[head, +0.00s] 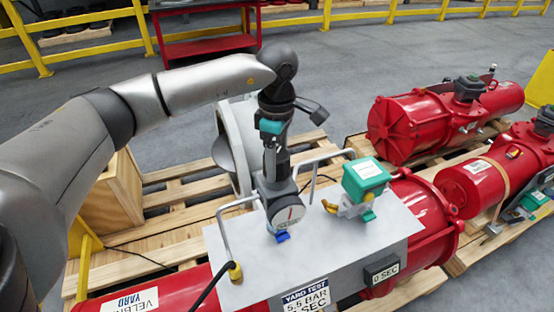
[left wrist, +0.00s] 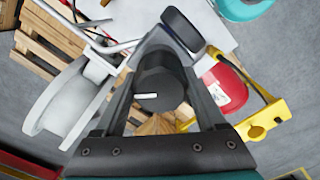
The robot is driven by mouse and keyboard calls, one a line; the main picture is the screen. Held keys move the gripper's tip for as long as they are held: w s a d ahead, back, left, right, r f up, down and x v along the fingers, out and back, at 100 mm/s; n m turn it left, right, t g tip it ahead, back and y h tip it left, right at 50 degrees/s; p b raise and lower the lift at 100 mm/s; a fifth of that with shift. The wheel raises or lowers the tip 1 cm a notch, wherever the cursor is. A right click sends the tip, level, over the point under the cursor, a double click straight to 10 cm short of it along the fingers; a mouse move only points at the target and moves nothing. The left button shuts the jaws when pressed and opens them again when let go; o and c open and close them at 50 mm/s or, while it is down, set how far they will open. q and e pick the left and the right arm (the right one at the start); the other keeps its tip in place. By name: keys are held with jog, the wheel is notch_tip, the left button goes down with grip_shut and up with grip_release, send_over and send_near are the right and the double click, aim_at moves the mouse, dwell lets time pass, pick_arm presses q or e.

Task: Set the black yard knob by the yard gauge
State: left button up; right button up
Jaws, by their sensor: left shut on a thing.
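The black yard knob (left wrist: 160,82) shows in the left wrist view between my left gripper's fingers (left wrist: 160,62). Its round face has a white mark at its left side. In the head view my left gripper (head: 276,172) points down just above and behind the yard gauge (head: 288,214), and the knob is hidden there. The gauge has a white dial with a red needle; its numbers are too small to read. In the left wrist view the dark rounded edge at the top is probably the gauge housing (left wrist: 184,30). My left gripper is shut on the knob. My right gripper is out of view.
Red actuators (head: 400,130) lie on pallets at right. A large grey disc (head: 232,150) stands behind.

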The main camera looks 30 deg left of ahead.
pick_arm(q)
jog(key=shift+r, duration=0.1)
jog(key=o, duration=1.3)
notch_tip(320, 180, up, 15)
jog(key=shift+r+p, duration=0.1)
jog(key=shift+p, duration=0.5)
